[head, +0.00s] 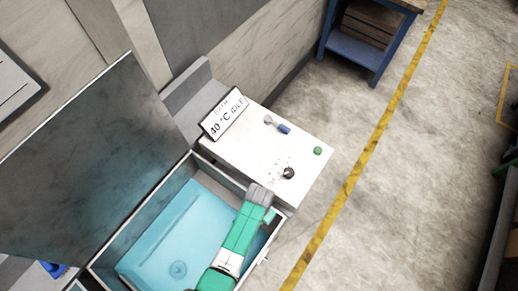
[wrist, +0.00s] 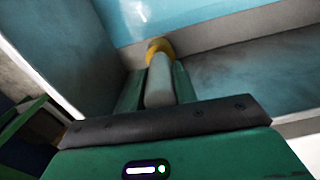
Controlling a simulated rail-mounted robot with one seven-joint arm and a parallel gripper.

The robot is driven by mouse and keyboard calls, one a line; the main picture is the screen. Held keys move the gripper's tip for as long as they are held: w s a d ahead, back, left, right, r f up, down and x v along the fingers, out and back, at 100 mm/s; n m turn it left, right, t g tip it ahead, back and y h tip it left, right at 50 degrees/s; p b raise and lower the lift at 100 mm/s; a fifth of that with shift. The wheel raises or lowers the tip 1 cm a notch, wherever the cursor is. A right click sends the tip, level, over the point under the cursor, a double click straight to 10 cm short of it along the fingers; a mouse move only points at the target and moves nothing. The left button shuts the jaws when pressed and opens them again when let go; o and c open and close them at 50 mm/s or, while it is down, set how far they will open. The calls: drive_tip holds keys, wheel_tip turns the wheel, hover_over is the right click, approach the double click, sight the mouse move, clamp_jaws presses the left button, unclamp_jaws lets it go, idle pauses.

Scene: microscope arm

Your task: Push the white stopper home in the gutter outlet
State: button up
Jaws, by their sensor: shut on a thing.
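In the wrist view my gripper (wrist: 160,82) has its two green fingers closed on the sides of the white stopper (wrist: 159,88), a pale rounded rod. A yellow-orange ring (wrist: 158,48) surrounds or meets the stopper's far end, against the grey gutter wall (wrist: 215,33). I cannot tell how deep the stopper sits in the outlet; the opening itself is hidden behind the stopper and ring. In the head view my green arm reaches over the near right edge of the open bath (head: 140,262); the fingers and stopper cannot be made out there.
The bath holds blue water (head: 190,235), with its large lid (head: 70,155) raised at left. A white bench top (head: 245,160) carries a sign (head: 224,113) reading 40 °C IDLE, a blue-handled item (head: 284,128), a green round piece (head: 318,150) and a dark knob (head: 288,173).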

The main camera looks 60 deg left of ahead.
drive_tip(key=shift+f+b, duration=0.45)
drive_tip(key=shift+f, duration=0.15)
drive_tip(key=o, duration=1)
wheel_tip(320, 180, up, 8)
drive_tip(key=shift+f+p, duration=0.1)
drive_tip(key=shift+p, duration=0.6)
